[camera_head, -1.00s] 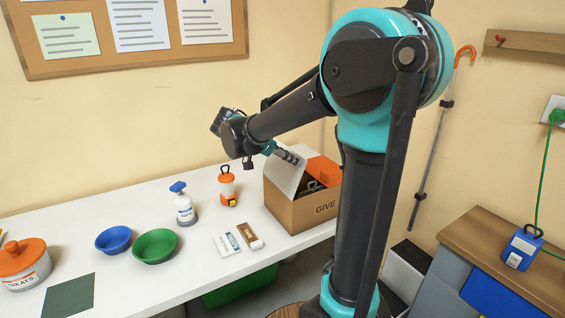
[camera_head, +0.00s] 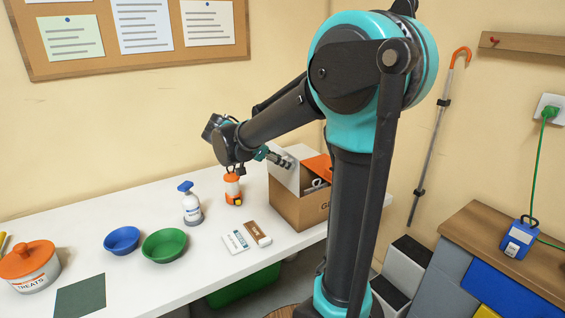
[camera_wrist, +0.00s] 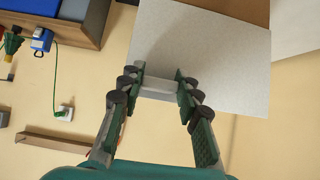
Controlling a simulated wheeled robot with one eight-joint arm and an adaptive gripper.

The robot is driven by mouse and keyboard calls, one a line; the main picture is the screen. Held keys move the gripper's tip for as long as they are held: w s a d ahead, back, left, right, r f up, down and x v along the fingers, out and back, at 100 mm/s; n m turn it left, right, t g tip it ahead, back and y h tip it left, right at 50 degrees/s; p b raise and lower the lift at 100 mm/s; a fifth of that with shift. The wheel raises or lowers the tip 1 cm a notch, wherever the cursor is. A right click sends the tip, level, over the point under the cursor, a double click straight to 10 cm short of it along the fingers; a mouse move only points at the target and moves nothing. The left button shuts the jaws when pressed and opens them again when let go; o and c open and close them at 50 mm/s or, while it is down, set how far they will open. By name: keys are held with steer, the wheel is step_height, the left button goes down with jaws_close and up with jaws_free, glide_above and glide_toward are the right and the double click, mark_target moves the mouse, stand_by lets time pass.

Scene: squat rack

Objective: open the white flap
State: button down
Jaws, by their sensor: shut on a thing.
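The white flap (camera_head: 286,179) is on the left side of a brown cardboard box (camera_head: 298,212) at the table's right end. The flap stands up, tilted, at the box's rim. My gripper (camera_head: 282,160) is at the flap in the head view. In the wrist view the flap (camera_wrist: 215,60) fills the upper middle as a broad pale panel. My gripper (camera_wrist: 158,88) is shut there on a small pale raised piece of the flap. An orange flap (camera_head: 318,165) shows at the box's back right. My arm hides the box's right part.
An orange lantern (camera_head: 232,190) stands left of the box, below my wrist. A spray bottle (camera_head: 192,206), a blue bowl (camera_head: 122,240) and a green bowl (camera_head: 164,245) are further left.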

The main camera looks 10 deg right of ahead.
steer(key=shift+f, duration=0.15)
steer(key=c, duration=1)
jaws_free()
steer(key=shift+c, duration=0.2)
steer(key=v, duration=1.2)
steer(key=s+d+f+n+y, duration=0.2)
steer(key=s+f+n+y, duration=0.1)
steer(key=f, duration=0.6)
steer(key=s+d+f+n+y, duration=0.3)
steer(key=s+f+n, duration=0.3)
steer(key=s+f, duration=0.2)
steer(key=s+d+f+n+y, duration=0.3)
steer(key=s+f+n+y, duration=0.1)
steer(key=f, duration=0.6)
steer(key=shift+s+n+t, duration=0.4)
steer(key=shift+s+n, duration=0.3)
steer(key=shift+s, duration=0.15)
